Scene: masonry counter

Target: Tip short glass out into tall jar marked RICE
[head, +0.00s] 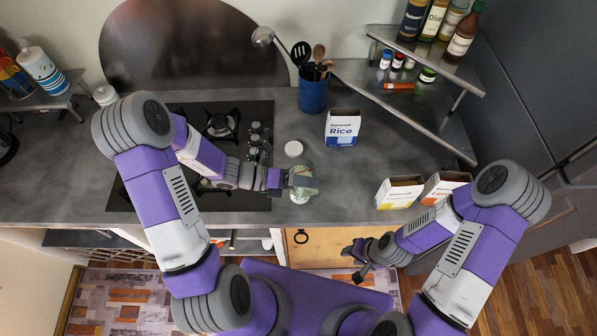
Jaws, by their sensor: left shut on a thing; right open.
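My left gripper (300,181) is over the counter, right of the stove, with its dark fingers shut on a clear, greenish glass thing, which I take for the short glass. Pale green glass (302,195) shows around and just below the fingers. The short glass and the tall jar overlap there, so I cannot tell them apart clearly, nor how far the glass is tilted. No RICE mark on a jar is readable. My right gripper (358,262) is open and empty, low in front of the counter's front edge.
A white round lid (293,149) lies just behind the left gripper. A Rice box (342,127) and a blue utensil pot (313,95) stand farther back. Two open boxes, one yellow and white (399,192), stand at the right front. A black stove (220,125) lies left.

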